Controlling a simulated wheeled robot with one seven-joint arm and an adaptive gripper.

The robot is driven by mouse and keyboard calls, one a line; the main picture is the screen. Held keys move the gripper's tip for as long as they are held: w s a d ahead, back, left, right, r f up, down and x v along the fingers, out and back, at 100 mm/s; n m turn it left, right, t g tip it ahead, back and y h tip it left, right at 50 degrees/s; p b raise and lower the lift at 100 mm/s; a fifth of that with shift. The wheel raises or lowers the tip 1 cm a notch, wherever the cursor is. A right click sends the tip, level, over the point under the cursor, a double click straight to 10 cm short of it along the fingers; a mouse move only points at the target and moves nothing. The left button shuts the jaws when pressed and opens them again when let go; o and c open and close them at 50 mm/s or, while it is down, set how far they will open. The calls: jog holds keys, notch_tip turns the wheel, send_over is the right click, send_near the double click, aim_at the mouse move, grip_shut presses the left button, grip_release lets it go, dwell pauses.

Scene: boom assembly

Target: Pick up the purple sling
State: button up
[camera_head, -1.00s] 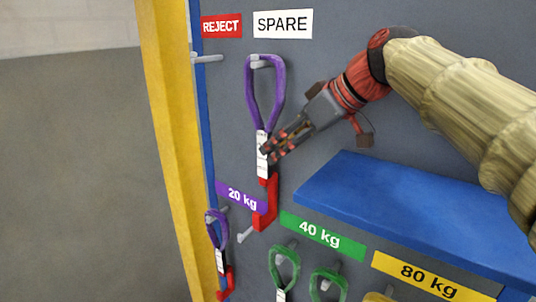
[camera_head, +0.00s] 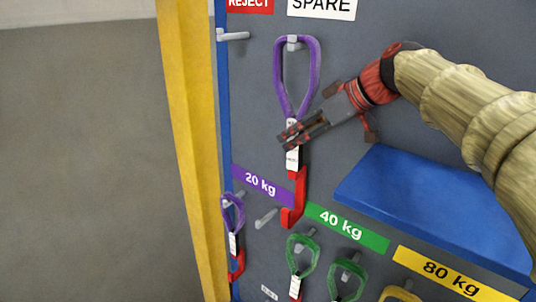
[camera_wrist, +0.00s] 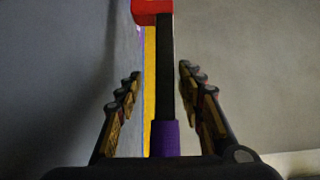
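The large purple sling (camera_head: 279,75) hangs from a grey peg in the head view, with a purple loop on top, a white label in the middle and a red lower end. My gripper (camera_head: 285,141) reaches from the right across its label area, with the fingertips just past its left side. In the wrist view, my gripper (camera_wrist: 160,72) is open, one finger on each side. The sling's dark strap runs between the fingers, with its purple part (camera_wrist: 166,138) near the palm and red end at the top. Gaps show on both sides. The fingers hide part of the label.
A smaller purple sling (camera_head: 239,215) hangs lower left near the 20 kg label (camera_head: 261,184). Green slings (camera_head: 303,250) hang below the 40 kg label. A blue shelf (camera_head: 430,205) juts out below my arm. A yellow post (camera_head: 190,150) edges the board at left.

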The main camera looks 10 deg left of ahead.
jog(key=shift+x, duration=0.85)
jog(key=shift+s+a+r, duration=0.1)
jog(key=shift+s+r, duration=0.05)
jog(key=shift+s, duration=0.15)
jog(key=shift+w, duration=0.35)
jog(key=shift+c, duration=0.8)
jog(key=shift+s, duration=0.2)
jog(key=c, duration=0.4)
grip_shut()
jog(key=shift+w, duration=0.1)
